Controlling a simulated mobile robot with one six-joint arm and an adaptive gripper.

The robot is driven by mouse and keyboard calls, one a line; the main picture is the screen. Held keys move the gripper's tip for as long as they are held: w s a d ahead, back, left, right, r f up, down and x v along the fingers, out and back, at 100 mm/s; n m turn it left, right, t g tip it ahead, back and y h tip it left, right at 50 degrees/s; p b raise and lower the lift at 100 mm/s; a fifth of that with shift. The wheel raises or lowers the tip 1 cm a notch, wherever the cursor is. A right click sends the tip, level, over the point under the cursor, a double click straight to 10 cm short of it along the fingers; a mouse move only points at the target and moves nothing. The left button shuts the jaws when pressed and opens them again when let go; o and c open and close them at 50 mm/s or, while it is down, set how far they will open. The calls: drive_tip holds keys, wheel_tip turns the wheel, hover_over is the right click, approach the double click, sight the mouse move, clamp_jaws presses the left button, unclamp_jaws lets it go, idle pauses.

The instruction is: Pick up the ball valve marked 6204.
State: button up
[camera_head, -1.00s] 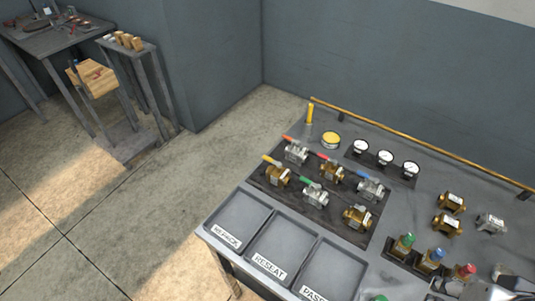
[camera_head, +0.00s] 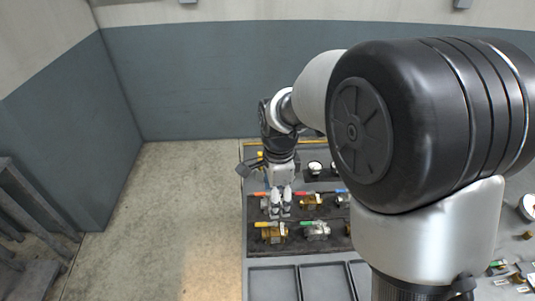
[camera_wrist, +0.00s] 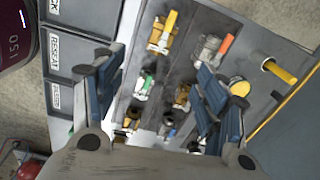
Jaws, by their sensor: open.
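My gripper (camera_head: 277,208) is open and hangs over the dark mat (camera_head: 290,247) that holds several ball valves. It also shows in the wrist view (camera_wrist: 158,75), its blue-grey fingers apart with nothing gripped. Between and beyond the fingers are a brass valve with a yellow handle (camera_wrist: 158,40) and a steel valve with a red-orange handle (camera_wrist: 210,48). A brass valve (camera_wrist: 181,96) and a steel valve with a green handle (camera_wrist: 144,84) lie closer to the palm. The green-handled one shows in the head view (camera_head: 317,232). No marking 6204 is readable, so I cannot tell which valve carries it.
Labelled grey trays (camera_wrist: 82,14) lie beside the mat; one reads RESEAT. My arm hides much of the bench's right side in the head view.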

sight(273, 223)
drive_tip(key=shift+m, duration=0.7)
drive_tip(key=f+b, duration=0.1)
drive_tip(key=f, duration=0.3)
drive_tip(key=f+b, duration=0.1)
drive_tip(key=f, duration=0.4)
drive_tip(key=w+f+b, duration=0.1)
drive_tip(key=f, duration=0.4)
drive_tip(key=shift+a+b, duration=0.25)
drive_tip(key=shift+b, duration=0.1)
drive_tip(key=f, duration=0.1)
drive_tip(key=f+b, duration=0.1)
drive_tip(key=f, duration=0.1)
drive_tip(key=f+b, duration=0.1)
drive_tip(key=f, duration=0.1)
drive_tip(key=shift+d+f, duration=0.2)
drive_tip(key=shift+d, duration=0.1)
drive_tip(key=shift+c, duration=0.3)
drive_tip(key=shift+r, duration=0.1)
clamp_jaws()
